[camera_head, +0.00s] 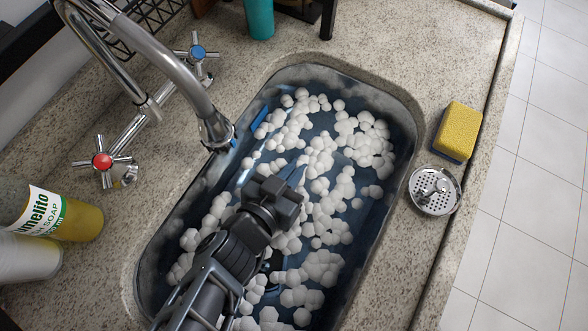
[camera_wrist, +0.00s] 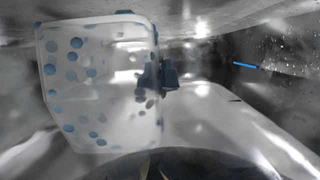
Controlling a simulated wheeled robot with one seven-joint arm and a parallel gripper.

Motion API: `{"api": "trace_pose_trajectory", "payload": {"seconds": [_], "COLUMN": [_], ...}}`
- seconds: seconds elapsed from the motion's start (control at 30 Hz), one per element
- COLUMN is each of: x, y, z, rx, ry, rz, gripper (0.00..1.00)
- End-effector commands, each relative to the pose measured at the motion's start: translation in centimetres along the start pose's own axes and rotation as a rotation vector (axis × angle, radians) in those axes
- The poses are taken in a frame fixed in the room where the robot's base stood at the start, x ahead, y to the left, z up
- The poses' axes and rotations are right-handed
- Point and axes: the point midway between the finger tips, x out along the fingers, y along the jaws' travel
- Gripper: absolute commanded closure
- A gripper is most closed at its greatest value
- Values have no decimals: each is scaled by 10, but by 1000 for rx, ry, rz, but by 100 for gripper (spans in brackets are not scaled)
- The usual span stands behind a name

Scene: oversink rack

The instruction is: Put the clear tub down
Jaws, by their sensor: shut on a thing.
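The clear tub (camera_wrist: 100,85) is a see-through box with pale edges and blue dots. It fills the left of the wrist view, tilted. My gripper (camera_wrist: 158,75) is shut on its near right wall. In the head view my gripper (camera_head: 284,203) reaches down into the sink, over the white foam. There the tub is hard to make out among the foam and behind my gripper. The sink basin (camera_head: 385,95) is dark, long and rounded. Whether the tub touches the basin floor cannot be told.
White foam clumps (camera_head: 322,160) cover much of the basin. The faucet spout (camera_head: 215,128) hangs over the left rim. A yellow sponge (camera_head: 457,130) and a metal strainer (camera_head: 434,191) lie on the right counter. A soap bottle (camera_head: 65,218) stands left, a teal cup (camera_head: 259,18) behind.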

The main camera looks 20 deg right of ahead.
Motion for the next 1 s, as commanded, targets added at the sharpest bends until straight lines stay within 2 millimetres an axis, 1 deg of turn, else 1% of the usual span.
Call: {"api": "trace_pose_trajectory", "payload": {"seconds": [0.1,0.27,0.3,0.57,0.83,0.93,1.0], "x": [3,3,3,3,0,-10,-20], "y": [-1,-1,-1,-1,-1,-1,-1], "z": [7,7,7,7,6,5,4], "rx": [0,0,0,0,0,0,0], "ry": [1,0,0,0,0,-2,-2], "rz": [0,0,0,0,-1,-3,-3], "gripper": [100,100,93,68,68,68,68]}}
